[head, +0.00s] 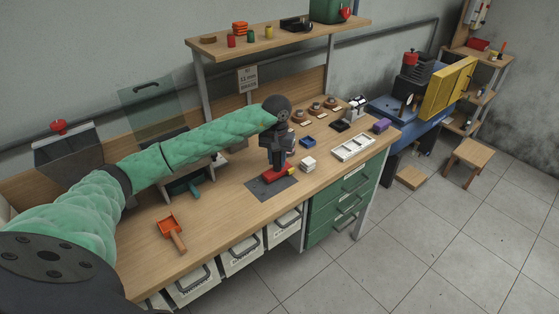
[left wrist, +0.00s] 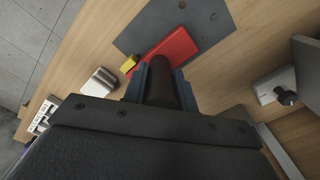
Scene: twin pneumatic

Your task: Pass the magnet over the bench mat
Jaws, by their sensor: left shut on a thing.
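The bench mat (head: 260,192) is a dark grey sheet lying flat on the wooden bench. It also shows in the left wrist view (left wrist: 150,32), with several small dark specks on it. The magnet is a red bar (head: 273,175) with a yellow end, low over the mat; I cannot tell whether it touches. The red bar also shows in the left wrist view (left wrist: 172,50), just beyond the fingers. My left gripper (head: 277,163) points down and is shut on the magnet, with a dark upright post between its fingers. My right gripper is in neither view.
An orange scoop (head: 168,228) lies left of the mat. A white stack (head: 308,164), a blue block (head: 307,142) and a white tray (head: 353,147) stand to the right. A shelf (head: 290,40) hangs above the back. Green drawers (head: 335,205) sit under the bench.

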